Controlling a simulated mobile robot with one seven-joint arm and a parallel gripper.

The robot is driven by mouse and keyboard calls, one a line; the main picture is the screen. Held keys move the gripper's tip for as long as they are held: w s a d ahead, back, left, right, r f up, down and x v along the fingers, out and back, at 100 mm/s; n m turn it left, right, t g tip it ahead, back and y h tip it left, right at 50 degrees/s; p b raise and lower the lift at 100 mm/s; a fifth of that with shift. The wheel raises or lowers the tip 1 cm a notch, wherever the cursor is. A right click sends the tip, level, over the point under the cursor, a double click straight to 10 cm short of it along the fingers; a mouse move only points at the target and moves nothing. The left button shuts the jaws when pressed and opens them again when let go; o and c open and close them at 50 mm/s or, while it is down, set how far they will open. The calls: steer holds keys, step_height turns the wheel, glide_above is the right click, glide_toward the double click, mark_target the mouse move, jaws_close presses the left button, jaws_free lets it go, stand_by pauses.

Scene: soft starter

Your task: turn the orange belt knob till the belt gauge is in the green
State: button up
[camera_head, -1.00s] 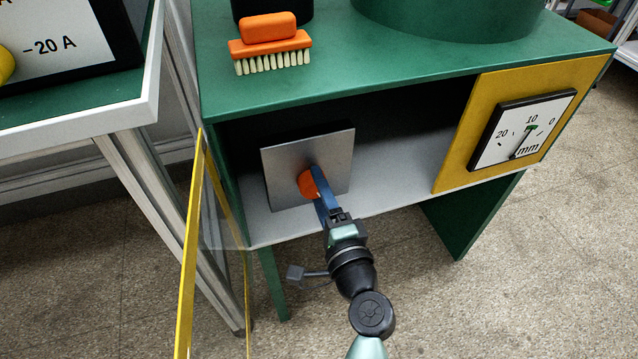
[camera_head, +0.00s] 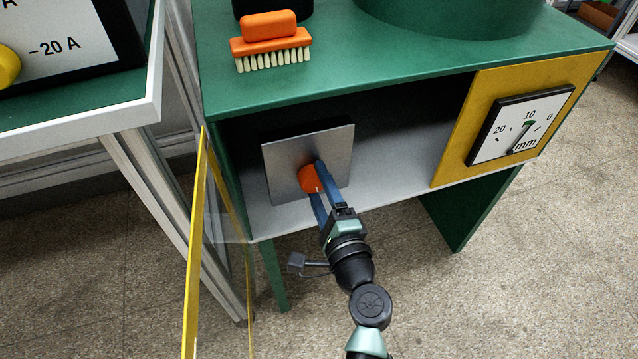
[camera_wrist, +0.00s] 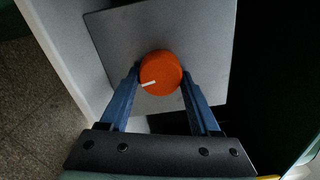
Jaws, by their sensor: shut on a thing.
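The orange belt knob (camera_head: 308,179) sits on a square grey metal plate (camera_head: 279,160) inside the green cabinet's open bay. My gripper (camera_head: 317,180) is shut on the knob, with one blue finger on each side. In the wrist view the knob (camera_wrist: 163,68) lies between the fingertips (camera_wrist: 160,75), and its white mark points left and slightly down. The belt gauge (camera_head: 495,148), marked 20, 10, 0 and mm, is on the yellow panel at right. Its dark needle leans up toward the small green band below 10; whether it lies inside the band is too small to tell.
An orange brush (camera_head: 270,41) lies on the green cabinet top (camera_head: 400,67). A yellow-edged clear door (camera_head: 197,230) stands open left of the bay. A bench (camera_head: 110,107) with a 20 A panel is at far left. Floor is clear at front right.

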steer(key=o, duration=1.4)
steer(key=shift+s, duration=0.1)
steer(key=p+v, duration=0.2)
steer(key=v, duration=1.1)
